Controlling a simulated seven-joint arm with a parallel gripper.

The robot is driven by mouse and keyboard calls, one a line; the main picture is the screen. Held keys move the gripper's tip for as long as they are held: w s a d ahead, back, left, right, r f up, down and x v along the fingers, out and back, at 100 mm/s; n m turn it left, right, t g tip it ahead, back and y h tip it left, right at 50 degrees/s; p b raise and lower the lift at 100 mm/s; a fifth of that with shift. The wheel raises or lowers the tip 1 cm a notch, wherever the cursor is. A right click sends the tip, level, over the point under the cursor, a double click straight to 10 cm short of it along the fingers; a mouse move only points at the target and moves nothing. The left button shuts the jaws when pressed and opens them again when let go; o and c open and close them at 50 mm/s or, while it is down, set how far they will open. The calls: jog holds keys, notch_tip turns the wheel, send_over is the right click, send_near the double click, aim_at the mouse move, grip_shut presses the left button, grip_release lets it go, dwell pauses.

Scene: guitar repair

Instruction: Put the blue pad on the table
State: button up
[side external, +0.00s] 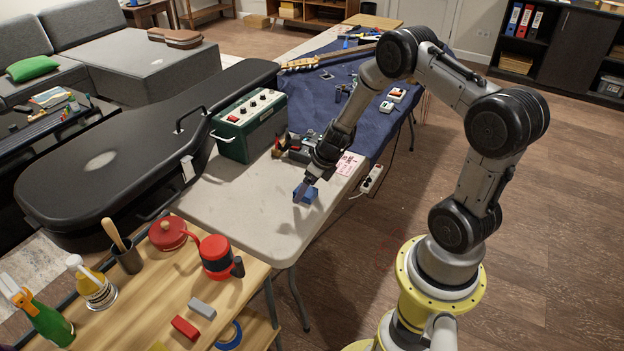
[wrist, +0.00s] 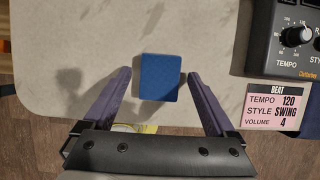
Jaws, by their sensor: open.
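The blue pad (wrist: 160,77) is a small blue block. In the wrist view it lies on the pale table (wrist: 60,40), between and slightly ahead of my gripper's fingers, with a gap on each side. In the side view the blue pad (side external: 309,195) shows on the table (side external: 235,205) near its front right edge. My gripper (side external: 304,188) is just over or beside it there. In the wrist view my gripper (wrist: 162,100) is open, its two purple fingers wide apart, and nothing is held.
A green amplifier (side external: 250,124) stands on the table behind. A dark tempo device (wrist: 285,40) and a pink label card (wrist: 276,108) are right of the pad. The table left of the pad is clear.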

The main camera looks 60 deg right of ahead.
jog(key=v, duration=1.2)
jog(key=s+a+r+n, duration=0.2)
jog(key=a+r+n, duration=0.6)
jog(key=r+n, duration=0.25)
jog(key=s+a+r+n, duration=0.4)
jog(key=s+n, duration=0.4)
jog(key=n, duration=0.4)
jog(key=s+a+r+n+t, duration=0.1)
jog(key=s+a+r+n, duration=0.3)
jog(key=s+n, duration=0.4)
jog(key=r+n, duration=0.1)
jog(key=n, duration=0.4)
jog(key=shift+s, duration=0.15)
